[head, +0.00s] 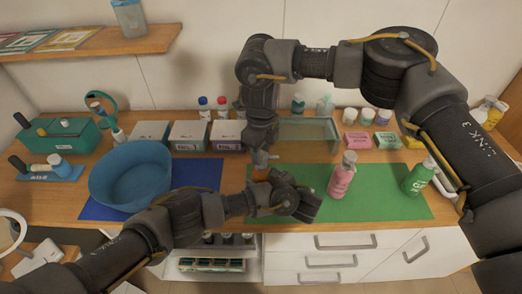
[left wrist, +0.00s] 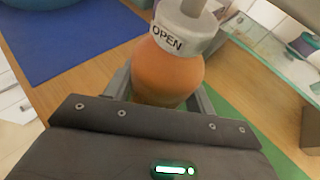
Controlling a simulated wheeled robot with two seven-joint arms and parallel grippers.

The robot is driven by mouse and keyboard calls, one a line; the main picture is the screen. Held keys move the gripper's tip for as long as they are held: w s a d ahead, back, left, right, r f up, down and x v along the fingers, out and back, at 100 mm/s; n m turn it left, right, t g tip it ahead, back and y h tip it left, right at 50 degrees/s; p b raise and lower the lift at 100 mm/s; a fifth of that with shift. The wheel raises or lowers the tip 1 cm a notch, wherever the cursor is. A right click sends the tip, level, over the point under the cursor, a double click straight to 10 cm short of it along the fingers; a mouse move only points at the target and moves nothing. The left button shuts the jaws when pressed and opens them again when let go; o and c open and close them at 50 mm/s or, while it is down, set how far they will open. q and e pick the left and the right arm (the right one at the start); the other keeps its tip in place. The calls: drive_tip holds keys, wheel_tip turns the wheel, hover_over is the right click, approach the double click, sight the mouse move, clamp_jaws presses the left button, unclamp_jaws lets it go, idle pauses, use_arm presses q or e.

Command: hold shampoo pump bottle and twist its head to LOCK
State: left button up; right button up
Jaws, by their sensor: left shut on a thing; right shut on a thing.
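The orange pump bottle (head: 260,174) stands near the left edge of the green mat, mostly hidden by my arms in the head view. In the left wrist view the orange bottle (left wrist: 168,68) has a grey collar (left wrist: 187,27) with a label reading OPEN facing the camera. My left gripper (head: 266,183) is shut on the bottle's body, with one finger on each side in the left wrist view (left wrist: 160,85). My right gripper (head: 261,156) comes down from above and is shut at the pump head, whose top is cut off in the left wrist view.
A blue basin (head: 130,178) sits on the blue mat (head: 205,175) to the left. Boxes and small bottles line the back.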

use_arm(q)
drive_tip(key=shift+a, duration=0.1)
use_arm(e)
drive_tip(key=shift+d, duration=0.1)
drive_tip(key=o, duration=1)
wheel_tip(320, 180, up, 12)
use_arm(q)
drive_tip(key=o, duration=1.3)
drive_tip(key=shift+c, duration=0.2)
use_arm(e)
drive_tip(key=shift+f, duration=0.15)
